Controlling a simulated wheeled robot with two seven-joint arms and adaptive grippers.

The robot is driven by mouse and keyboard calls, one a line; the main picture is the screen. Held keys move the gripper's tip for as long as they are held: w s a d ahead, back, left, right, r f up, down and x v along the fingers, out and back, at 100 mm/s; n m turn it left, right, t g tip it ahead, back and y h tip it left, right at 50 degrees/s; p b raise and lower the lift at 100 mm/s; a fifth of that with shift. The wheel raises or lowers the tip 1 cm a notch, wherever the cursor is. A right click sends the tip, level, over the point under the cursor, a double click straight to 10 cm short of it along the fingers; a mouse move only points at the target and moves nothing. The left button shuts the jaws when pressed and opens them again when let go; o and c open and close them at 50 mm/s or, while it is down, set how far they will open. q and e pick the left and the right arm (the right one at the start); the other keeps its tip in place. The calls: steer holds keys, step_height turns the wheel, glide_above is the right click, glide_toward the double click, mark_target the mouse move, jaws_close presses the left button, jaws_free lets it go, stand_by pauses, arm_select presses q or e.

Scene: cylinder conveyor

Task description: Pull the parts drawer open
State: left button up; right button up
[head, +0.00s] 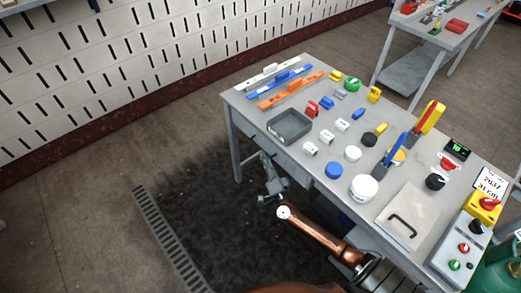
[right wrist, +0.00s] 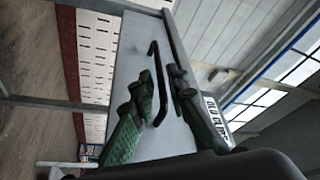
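The parts drawer is under the front edge of the grey table; its light grey front (right wrist: 130,65) fills the middle of the right wrist view. A dark bar handle (right wrist: 154,52) stands on that front. My right gripper (right wrist: 167,82) has its green fingers apart, one on each side of the handle. I cannot tell whether either finger touches it. In the head view the right gripper (head: 268,172) is below the table's front edge, close to the drawer. The drawer looks closed, though the gripper and tabletop partly hide it. My left gripper is not in view.
The table (head: 238,92) carries a grey tray (head: 289,125), coloured rails, small parts, a white lidded plate (head: 407,216) and a control box (head: 460,250). A white label (right wrist: 215,108) shows beside the right finger.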

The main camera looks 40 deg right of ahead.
mark_target(261, 149)
steer(key=shift+b+x, duration=0.4)
steer(key=shift+x, duration=1.9)
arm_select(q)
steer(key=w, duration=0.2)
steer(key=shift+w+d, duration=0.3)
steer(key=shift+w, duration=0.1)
arm_select(e)
steer(key=shift+s+f, duration=0.1)
jaws_close()
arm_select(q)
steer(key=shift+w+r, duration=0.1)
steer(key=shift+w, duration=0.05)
arm_select(e)
steer(key=shift+a, duration=0.15)
